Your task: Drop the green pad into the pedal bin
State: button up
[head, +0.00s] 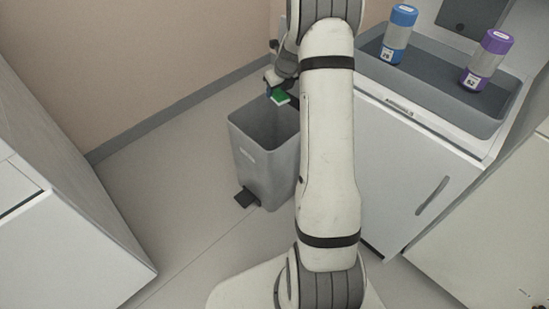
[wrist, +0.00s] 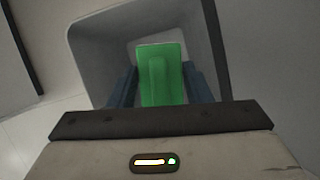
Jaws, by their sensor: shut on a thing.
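The green pad (head: 280,96) is held in my gripper (head: 274,84) above the open top of the grey pedal bin (head: 262,160), near its back right part. In the wrist view the pad (wrist: 161,75) sits between the two dark blue fingers of my gripper (wrist: 160,85), with the bin's rim and inner wall (wrist: 95,45) around and below it. The bin stands upright on the floor and its black pedal (head: 245,197) faces the front. My arm hides the bin's right edge in the head view.
A counter at right holds a grey tray (head: 440,93) with a blue-capped tube (head: 398,36) and a purple-capped tube (head: 486,60). White cabinets stand at left (head: 70,200) and below the counter (head: 400,170). The floor left of the bin is clear.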

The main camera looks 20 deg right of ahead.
jog(key=o, duration=1)
jog(key=shift+o, duration=0.2)
jog(key=shift+r, duration=0.1)
jog(key=p+v, duration=0.3)
jog(key=v, duration=0.4)
jog(key=shift+s+r, duration=0.2)
jog(key=shift+r, duration=0.05)
